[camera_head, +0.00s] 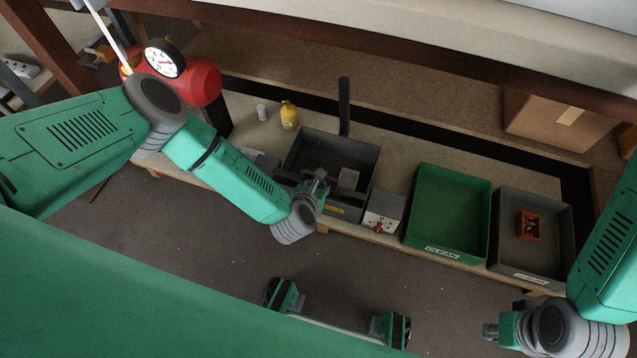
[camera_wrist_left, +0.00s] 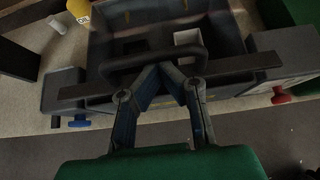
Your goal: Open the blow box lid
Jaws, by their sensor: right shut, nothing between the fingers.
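The blow box (camera_head: 362,158) is a dark grey box on the bench, with a pale block (camera_head: 348,179) visible inside it. In the left wrist view a dark curved handle (camera_wrist_left: 118,64) and a long dark bar (camera_wrist_left: 245,64) cross the front of the box. My left gripper (camera_head: 318,183) is at the front edge of the box. In the left wrist view its fingertips (camera_wrist_left: 161,68) converge at the handle; whether they clamp it is unclear. My right gripper (camera_head: 490,331) is at the lower right, away from the box, shut and empty.
A control box with a red knob (camera_head: 384,210), a green crate (camera_head: 452,205) and a grey crate (camera_head: 510,205) stand right of the blow box. A dark post (camera_head: 344,105) rises behind it. A yellow bottle (camera_head: 289,115) and white cup (camera_head: 262,113) stand at back left.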

